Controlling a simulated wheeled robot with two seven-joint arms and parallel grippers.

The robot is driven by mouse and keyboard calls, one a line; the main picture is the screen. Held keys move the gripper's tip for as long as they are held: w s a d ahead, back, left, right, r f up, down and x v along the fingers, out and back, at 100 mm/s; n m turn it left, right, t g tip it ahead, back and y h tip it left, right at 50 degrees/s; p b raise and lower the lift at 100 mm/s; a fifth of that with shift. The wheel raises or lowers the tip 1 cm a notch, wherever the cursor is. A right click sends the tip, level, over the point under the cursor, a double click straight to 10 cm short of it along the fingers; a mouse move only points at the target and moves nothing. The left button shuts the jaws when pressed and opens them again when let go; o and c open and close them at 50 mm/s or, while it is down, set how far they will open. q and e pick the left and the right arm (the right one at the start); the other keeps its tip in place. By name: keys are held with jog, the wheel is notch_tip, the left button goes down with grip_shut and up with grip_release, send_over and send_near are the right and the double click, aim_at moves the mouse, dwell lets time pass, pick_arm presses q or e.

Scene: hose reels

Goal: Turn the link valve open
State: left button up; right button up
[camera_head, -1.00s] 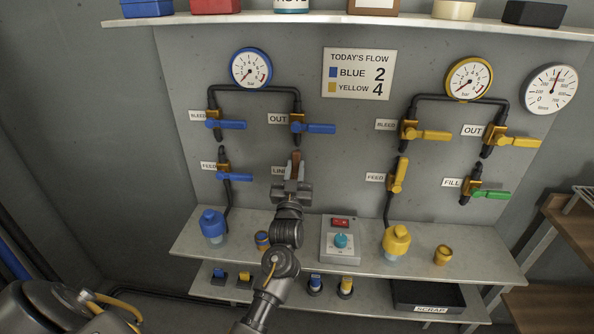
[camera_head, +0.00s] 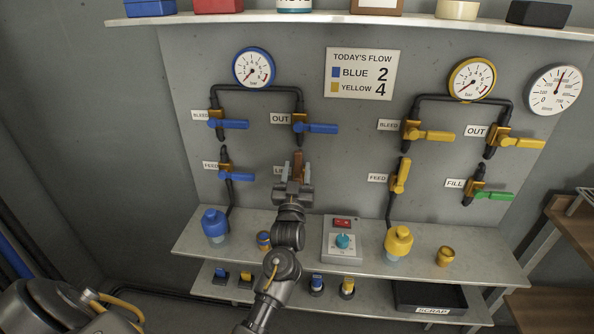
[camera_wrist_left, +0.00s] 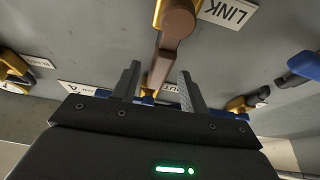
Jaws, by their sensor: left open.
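The link valve has a brown handle (camera_head: 298,160) on the grey panel, below the blue OUT valve. Its LINK label (camera_wrist_left: 228,12) shows in the left wrist view, but my gripper partly covers it in the head view. My left gripper (camera_head: 296,173) is open, directly in front of the handle, with fingers to either side of it in the head view. In the left wrist view the brown handle (camera_wrist_left: 177,22) lines up with the gap between the open fingers (camera_wrist_left: 160,85). I cannot tell whether they touch. My right gripper is not in view.
Blue OUT (camera_head: 318,128) and blue FEED (camera_head: 238,177) levers sit nearby; the yellow FEED lever (camera_head: 400,175) is to the right. Below are a shelf (camera_head: 285,222) with a control box (camera_head: 342,240), a blue bottle (camera_head: 214,224) and a yellow bottle (camera_head: 398,241).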

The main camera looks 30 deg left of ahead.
pick_arm(q)
jog(key=b+v, duration=0.1)
jog(key=v, duration=0.9)
jog(key=shift+b, duration=0.4)
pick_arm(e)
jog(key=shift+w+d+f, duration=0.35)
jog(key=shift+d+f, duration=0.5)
pick_arm(q)
jog(key=shift+s+f, duration=0.15)
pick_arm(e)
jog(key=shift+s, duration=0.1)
